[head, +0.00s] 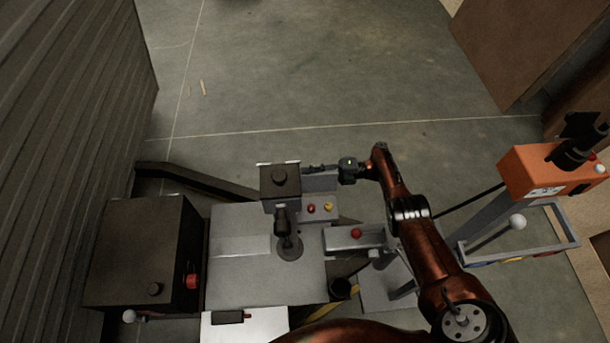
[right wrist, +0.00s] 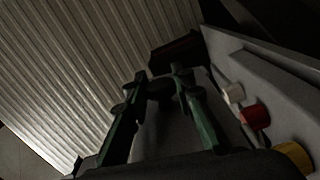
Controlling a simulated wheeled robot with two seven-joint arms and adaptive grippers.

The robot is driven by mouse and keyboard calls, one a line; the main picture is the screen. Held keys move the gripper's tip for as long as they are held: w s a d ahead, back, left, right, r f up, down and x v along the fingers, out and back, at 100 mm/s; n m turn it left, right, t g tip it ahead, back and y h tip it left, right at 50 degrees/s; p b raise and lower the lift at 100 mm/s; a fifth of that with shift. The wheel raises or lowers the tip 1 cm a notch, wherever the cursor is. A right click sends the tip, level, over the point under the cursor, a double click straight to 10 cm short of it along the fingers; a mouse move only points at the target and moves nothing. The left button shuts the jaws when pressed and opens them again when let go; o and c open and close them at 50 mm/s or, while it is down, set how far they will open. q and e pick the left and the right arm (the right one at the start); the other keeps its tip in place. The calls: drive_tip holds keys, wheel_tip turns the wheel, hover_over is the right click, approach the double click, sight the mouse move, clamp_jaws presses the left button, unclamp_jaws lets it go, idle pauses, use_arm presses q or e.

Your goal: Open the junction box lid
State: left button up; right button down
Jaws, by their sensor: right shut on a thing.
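A grey box with red and yellow buttons on its top, which I take for the junction box (head: 312,221), stands at the far right of the grey machine in the head view. My right gripper (head: 314,169) reaches in from the right along its far side. In the right wrist view, its two green fingers (right wrist: 160,84) are closed around a small dark part, apparently on the lid; the exact grip is dark and partly hidden. The box's buttoned face (right wrist: 235,80) runs along the right there. I cannot tell how far the lid is open. My left gripper is out of view.
A black head on a column (head: 280,182) stands just left of the gripper. A large black box (head: 142,250) is at the left, near a ribbed wall (head: 70,90). An orange unit (head: 548,172) stands at the right.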

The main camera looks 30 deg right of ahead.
idle(0.4)
drive_tip(key=c, duration=1.6)
unclamp_jaws()
